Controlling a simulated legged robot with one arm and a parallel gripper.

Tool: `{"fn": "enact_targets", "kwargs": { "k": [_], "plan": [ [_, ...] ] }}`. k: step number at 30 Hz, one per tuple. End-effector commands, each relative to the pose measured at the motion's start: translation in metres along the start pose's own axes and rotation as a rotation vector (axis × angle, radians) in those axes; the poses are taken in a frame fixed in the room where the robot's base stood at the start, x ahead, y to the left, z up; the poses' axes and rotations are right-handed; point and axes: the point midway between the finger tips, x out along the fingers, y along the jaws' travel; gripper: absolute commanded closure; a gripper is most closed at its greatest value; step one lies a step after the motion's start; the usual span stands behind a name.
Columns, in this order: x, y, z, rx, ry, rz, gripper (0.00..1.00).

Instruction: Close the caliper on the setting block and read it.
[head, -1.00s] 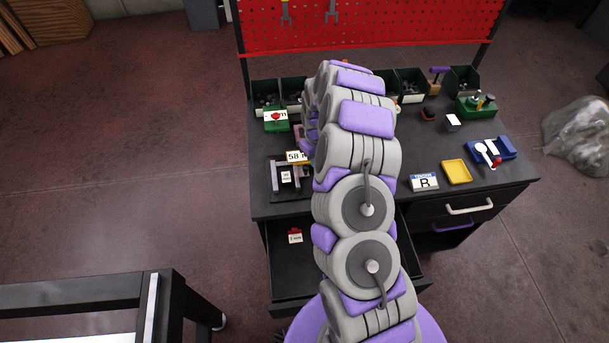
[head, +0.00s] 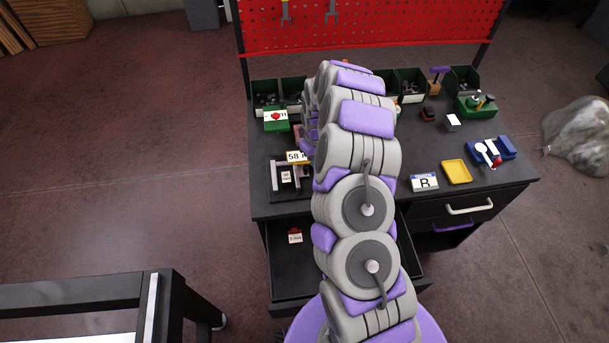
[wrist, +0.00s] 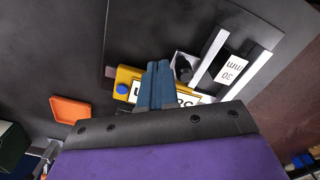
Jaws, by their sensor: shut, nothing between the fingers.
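The caliper shows in the wrist view as a yellow body (wrist: 126,76) with a blue knob, a white display and two silver jaws (wrist: 208,60). Contact is unclear.
An orange tray (wrist: 71,110) lies left of the caliper in the wrist view. In the head view, a yellow tray (head: 457,171), an "R" card (head: 425,183) and a blue fixture (head: 490,150) stand to the right. An open drawer (head: 290,275) juts out below the table.

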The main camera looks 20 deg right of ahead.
Motion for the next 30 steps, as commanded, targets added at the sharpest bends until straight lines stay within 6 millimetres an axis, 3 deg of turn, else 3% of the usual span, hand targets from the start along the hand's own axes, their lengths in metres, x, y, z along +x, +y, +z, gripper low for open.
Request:
{"fn": "enact_targets", "kwargs": {
  "k": [11, 30],
  "plan": [
    [0.001, 0.0, 0.0, 0.0, 0.0, 0.0, 1.0],
    [0.024, 0.0, 0.0, 0.0, -0.001, 0.0, 1.0]
  ]
}}
